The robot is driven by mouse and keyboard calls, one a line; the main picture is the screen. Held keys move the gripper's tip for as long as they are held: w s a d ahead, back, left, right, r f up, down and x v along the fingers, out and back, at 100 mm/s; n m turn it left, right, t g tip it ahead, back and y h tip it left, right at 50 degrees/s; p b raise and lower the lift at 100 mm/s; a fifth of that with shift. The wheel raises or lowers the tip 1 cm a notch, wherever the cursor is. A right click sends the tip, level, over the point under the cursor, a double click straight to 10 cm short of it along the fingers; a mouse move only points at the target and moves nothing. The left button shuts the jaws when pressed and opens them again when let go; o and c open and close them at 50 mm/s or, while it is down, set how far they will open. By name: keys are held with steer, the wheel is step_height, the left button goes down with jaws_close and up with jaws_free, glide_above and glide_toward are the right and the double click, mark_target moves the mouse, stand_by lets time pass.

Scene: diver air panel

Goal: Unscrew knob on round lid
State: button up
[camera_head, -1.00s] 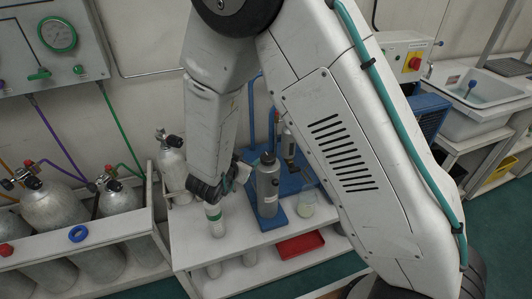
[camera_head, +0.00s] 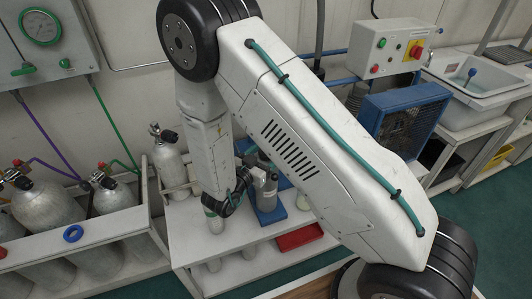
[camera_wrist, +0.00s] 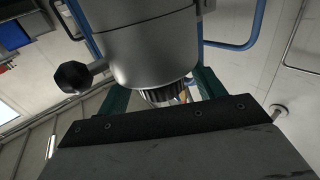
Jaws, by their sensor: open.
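In the wrist view a grey metal cylindrical body (camera_wrist: 140,38) fills the top centre and ends in a rounded rim. A dark ribbed knob (camera_wrist: 158,97) sticks out of that end, partly hidden behind the front edge of my gripper. The green fingers of my gripper (camera_wrist: 163,100) stand apart, one on each side of the knob; I cannot tell whether they touch it. A round black side knob (camera_wrist: 72,77) juts from the body's left. In the head view my gripper (camera_head: 262,172) is small and partly blocked, beside the grey canister (camera_head: 266,201) on the bench.
Gas cylinders stand in a white rack (camera_head: 110,235) at left. A blue caged unit (camera_head: 405,115) and a control box (camera_head: 390,47) are behind my arm. Blue tubing (camera_wrist: 228,44) passes close in the wrist view.

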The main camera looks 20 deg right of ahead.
steer(key=shift+w+d, duration=0.25)
steer(key=shift+d, duration=0.1)
steer(key=c, duration=1)
